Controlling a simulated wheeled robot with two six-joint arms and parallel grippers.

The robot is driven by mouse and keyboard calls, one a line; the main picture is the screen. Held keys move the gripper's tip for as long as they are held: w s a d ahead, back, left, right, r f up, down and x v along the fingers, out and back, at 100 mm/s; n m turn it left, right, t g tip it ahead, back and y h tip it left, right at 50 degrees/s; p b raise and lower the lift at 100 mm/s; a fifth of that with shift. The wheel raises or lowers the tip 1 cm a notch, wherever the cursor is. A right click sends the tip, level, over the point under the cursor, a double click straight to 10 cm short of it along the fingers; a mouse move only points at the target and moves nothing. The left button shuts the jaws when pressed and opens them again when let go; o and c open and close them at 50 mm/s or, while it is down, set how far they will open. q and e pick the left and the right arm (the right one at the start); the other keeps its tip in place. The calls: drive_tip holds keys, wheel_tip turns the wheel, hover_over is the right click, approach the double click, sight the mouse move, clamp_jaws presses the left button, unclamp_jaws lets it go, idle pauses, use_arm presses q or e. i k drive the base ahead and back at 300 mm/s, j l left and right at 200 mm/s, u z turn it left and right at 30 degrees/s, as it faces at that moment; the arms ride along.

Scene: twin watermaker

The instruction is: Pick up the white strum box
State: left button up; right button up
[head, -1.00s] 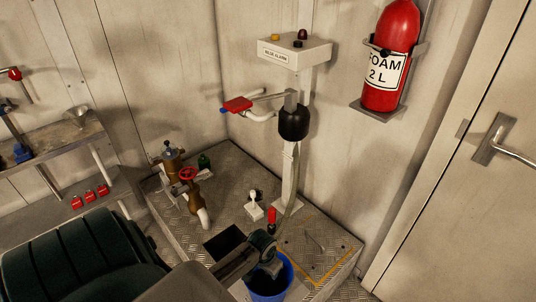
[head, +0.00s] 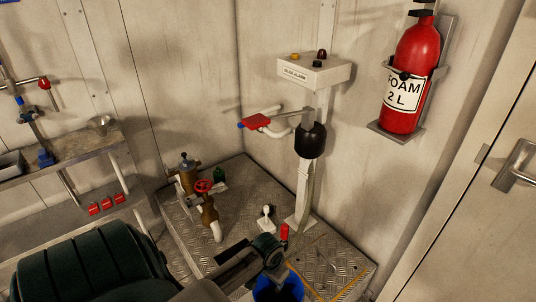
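A small white piece (head: 265,224) stands on the metal checker-plate platform, just left of the foot of the white post. It looks like the white strum box, with a light base and a small upright part with a dark spot. A red upright handle (head: 284,232) stands to its lower right. No gripper fingers can be made out in the head view. A dark jointed link with a round end (head: 268,249) reaches in from the lower left, below the white piece and apart from it; I cannot tell whether it is mine.
A white post (head: 303,195) holds an alarm box (head: 314,70). A large dark ribbed shape (head: 85,262) fills the lower left.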

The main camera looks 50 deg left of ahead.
sight(265, 223)
drive_tip(key=u, duration=1.5)
